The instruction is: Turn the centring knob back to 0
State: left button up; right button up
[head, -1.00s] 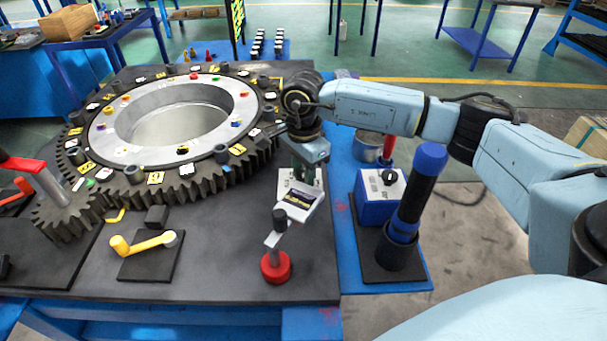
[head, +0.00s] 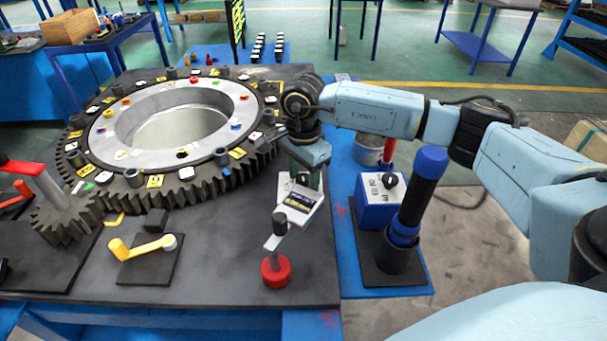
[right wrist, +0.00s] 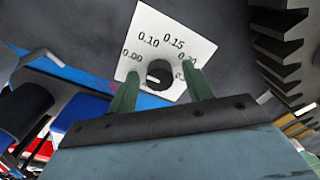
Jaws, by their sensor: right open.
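The centring knob (right wrist: 159,74) is a small dark round knob on a white dial plate (right wrist: 146,28), seen in the right wrist view. The plate carries 0.00, 0.10, 0.15 and 0.20, with another number partly hidden. A pale mark shows on the knob, but I cannot tell its exact reading. My right gripper (right wrist: 162,92) is open, its green fingers apart on either side of the knob in that view; I cannot tell whether they touch it. In the head view my right gripper (head: 306,178) is over the white plate area and hides the knob. My left gripper is not in view.
A crank on a red base (head: 276,270) stands just in front of the right gripper. A large toothed ring (head: 200,172) fills the back left. A yellow-handled crank (head: 145,247) lies front left. A blue box (head: 378,212) and a dark cylinder (head: 417,195) stand right.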

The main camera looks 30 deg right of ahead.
aim_at(304, 176)
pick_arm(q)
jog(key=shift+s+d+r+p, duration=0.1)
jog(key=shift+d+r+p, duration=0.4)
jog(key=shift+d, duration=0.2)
pick_arm(e)
notch_tip(304, 176, up, 13)
jog(key=shift+r, duration=0.2)
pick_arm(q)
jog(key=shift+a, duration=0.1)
